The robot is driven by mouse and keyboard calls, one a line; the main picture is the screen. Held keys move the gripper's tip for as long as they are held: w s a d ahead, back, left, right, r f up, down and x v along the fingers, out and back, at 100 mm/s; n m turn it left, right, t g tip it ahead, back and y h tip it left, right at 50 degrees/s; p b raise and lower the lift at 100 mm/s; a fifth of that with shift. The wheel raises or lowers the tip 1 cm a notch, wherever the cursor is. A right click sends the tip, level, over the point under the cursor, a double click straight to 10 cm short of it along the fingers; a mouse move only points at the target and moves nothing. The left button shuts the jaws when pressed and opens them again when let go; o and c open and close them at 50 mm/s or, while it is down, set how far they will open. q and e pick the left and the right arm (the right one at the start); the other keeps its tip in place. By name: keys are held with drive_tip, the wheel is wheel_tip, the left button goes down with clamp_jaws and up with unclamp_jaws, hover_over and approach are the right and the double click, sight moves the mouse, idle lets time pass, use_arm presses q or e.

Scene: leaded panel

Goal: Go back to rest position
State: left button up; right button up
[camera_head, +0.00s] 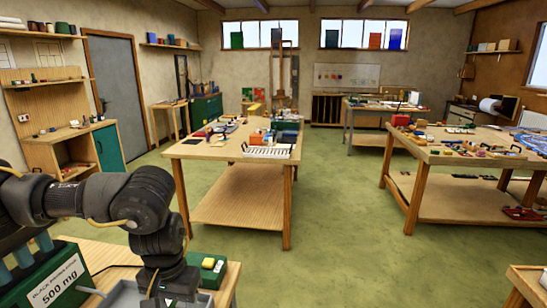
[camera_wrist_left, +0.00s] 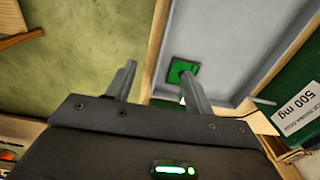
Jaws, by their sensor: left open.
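My left arm (camera_head: 110,205) comes in from the left in the head view and bends down over the near table. Its gripper's fingers are not visible there. In the left wrist view my left gripper (camera_wrist_left: 158,70) has its two fingers apart, with nothing between them. A grey tray (camera_wrist_left: 220,45) with a green square piece (camera_wrist_left: 183,70) in it lies beyond the right finger. My right gripper is in neither view.
A green box labelled 500 mg (camera_head: 60,275) stands beside my arm on the near table (camera_head: 110,255). A green block with a yellow piece (camera_head: 208,265) lies to the right. Green floor (camera_head: 340,240) is open between this table and the central workbench (camera_head: 215,150).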

use_arm(q)
drive_tip(key=shift+m, duration=0.8)
drive_tip(key=shift+a+r+b, duration=0.65)
drive_tip(key=shift+a+r, duration=0.15)
drive_tip(key=shift+r, duration=0.3)
drive_tip(key=shift+a+r+b, duration=0.6)
drive_tip(key=shift+a+r, duration=0.15)
drive_tip(key=shift+r, duration=0.3)
